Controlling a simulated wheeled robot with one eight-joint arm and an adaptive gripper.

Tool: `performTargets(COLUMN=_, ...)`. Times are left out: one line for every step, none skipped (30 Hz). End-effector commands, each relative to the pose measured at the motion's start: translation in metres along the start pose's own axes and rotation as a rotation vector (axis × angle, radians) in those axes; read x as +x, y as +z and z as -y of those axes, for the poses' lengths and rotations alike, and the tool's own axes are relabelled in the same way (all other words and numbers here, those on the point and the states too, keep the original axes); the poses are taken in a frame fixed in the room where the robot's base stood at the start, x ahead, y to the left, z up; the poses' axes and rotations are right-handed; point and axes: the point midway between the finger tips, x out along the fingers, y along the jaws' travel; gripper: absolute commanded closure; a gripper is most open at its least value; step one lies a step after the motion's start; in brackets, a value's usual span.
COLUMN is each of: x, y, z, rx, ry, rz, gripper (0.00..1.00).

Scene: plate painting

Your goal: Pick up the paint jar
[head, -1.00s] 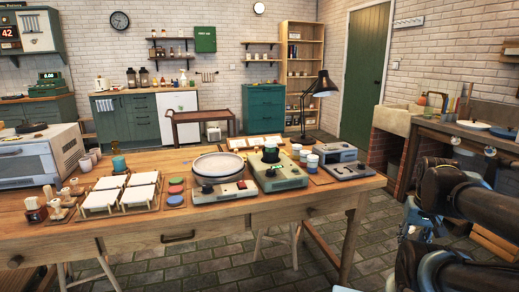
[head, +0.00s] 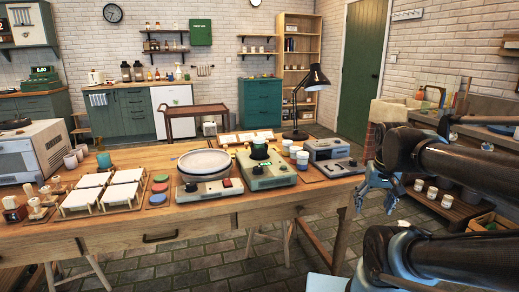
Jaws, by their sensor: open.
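Several small white jars with blue or dark tops stand on the wooden table (head: 120,235); I cannot tell which one the task means. One jar (head: 302,160) is at the front of the group, another (head: 286,147) is at its back left, and another (head: 294,153) is between them. They stand between the green device with a dark knob (head: 268,175) and the grey device (head: 335,158). My gripper (head: 374,198) is open and empty, beyond the table's right end, to the right of the jars and apart from them.
A black desk lamp (head: 312,82) rises behind the jars. A low shelf with white pots (head: 432,192) stands at right. Tiled floor is open in front.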

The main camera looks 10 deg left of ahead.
Motion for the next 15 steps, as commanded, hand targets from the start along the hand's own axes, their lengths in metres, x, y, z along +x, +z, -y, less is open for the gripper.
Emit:
performTargets(x=-0.015, y=-0.023, z=0.010, rx=-0.032, ry=-0.005, rz=-0.015, gripper=0.32)
performTargets(x=-0.023, y=-0.035, z=0.015, rx=-0.047, ry=-0.007, rz=-0.024, gripper=0.32)
performTargets(x=-0.033, y=-0.052, z=0.024, rx=-0.066, ry=-0.011, rz=-0.036, gripper=0.32)
performTargets(x=-0.040, y=-0.064, z=0.031, rx=-0.081, ry=-0.014, rz=-0.046, gripper=0.32)
performTargets(x=-0.048, y=-0.076, z=0.038, rx=-0.094, ry=-0.017, rz=-0.056, gripper=0.32)
performTargets(x=-0.057, y=-0.092, z=0.049, rx=-0.114, ry=-0.021, rz=-0.068, gripper=0.32)
performTargets(x=-0.065, y=-0.105, z=0.058, rx=-0.128, ry=-0.025, rz=-0.078, gripper=0.32)
performTargets(x=-0.071, y=-0.116, z=0.067, rx=-0.142, ry=-0.029, rz=-0.088, gripper=0.32)
performTargets(x=-0.080, y=-0.131, z=0.081, rx=-0.162, ry=-0.036, rz=-0.100, gripper=0.32)
performTargets(x=-0.087, y=-0.142, z=0.091, rx=-0.176, ry=-0.041, rz=-0.110, gripper=0.32)
performTargets(x=-0.093, y=-0.154, z=0.102, rx=-0.189, ry=-0.046, rz=-0.120, gripper=0.32)
performTargets(x=-0.102, y=-0.168, z=0.117, rx=-0.209, ry=-0.052, rz=-0.133, gripper=0.32)
performTargets(x=-0.108, y=-0.178, z=0.129, rx=-0.222, ry=-0.058, rz=-0.142, gripper=0.32)
performTargets(x=-0.115, y=-0.188, z=0.142, rx=-0.236, ry=-0.065, rz=-0.152, gripper=0.32)
performTargets(x=-0.123, y=-0.200, z=0.160, rx=-0.256, ry=-0.074, rz=-0.164, gripper=0.32)
